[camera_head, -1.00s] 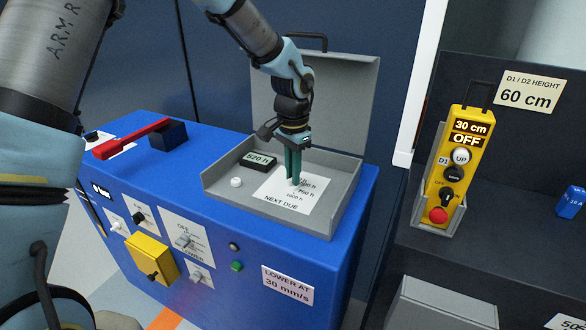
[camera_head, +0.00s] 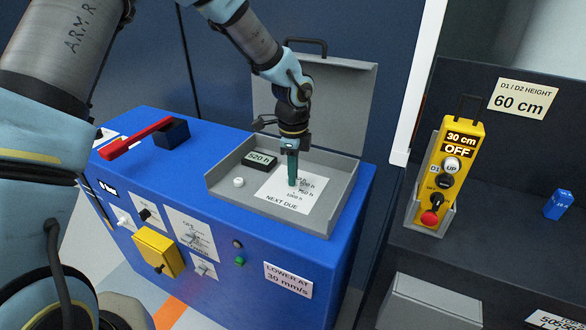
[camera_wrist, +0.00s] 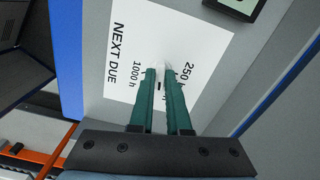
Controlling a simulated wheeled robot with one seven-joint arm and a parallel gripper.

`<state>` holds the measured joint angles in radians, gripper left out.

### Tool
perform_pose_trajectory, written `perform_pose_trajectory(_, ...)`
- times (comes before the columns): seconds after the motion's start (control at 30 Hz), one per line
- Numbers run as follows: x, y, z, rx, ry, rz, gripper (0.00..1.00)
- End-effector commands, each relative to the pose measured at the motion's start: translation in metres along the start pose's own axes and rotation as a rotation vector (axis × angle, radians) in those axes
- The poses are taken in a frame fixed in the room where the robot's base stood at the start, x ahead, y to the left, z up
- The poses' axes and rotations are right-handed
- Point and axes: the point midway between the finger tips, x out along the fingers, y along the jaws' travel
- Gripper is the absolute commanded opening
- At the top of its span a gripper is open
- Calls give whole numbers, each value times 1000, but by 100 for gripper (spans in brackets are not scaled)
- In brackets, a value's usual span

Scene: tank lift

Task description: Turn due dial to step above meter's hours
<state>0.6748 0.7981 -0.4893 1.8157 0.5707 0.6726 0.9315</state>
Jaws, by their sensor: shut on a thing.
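The hour meter (camera_head: 259,158) reads 520 h and sits in the open grey tray on the blue cabinet. Its corner also shows in the wrist view (camera_wrist: 240,4). The white NEXT DUE plate (camera_head: 283,203) lies in front of it, with 250, 500, 750 and 1000 h marks. My gripper (camera_head: 292,184) points down onto the plate, and its green fingers (camera_wrist: 162,75) are shut on the due dial (camera_wrist: 166,67). The fingers hide most of the dial, so I cannot tell which mark it points to.
A white knob (camera_head: 238,182) is beside the meter. The grey lid (camera_head: 330,105) stands open behind. A red lever (camera_head: 135,138) is at the left on the cabinet. A yellow control box (camera_head: 450,175) reading 30 cm OFF stands at the right.

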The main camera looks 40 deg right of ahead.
Motion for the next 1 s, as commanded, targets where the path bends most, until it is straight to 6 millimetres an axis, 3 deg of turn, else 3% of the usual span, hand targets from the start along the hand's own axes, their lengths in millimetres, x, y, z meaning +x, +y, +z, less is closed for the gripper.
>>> perform_pose_trajectory(0.5, -1, 0, -1, 328, 2, -2, 0)
perform_pose_trajectory(1.0, 0, 0, -2, 383, 2, -2, 0)
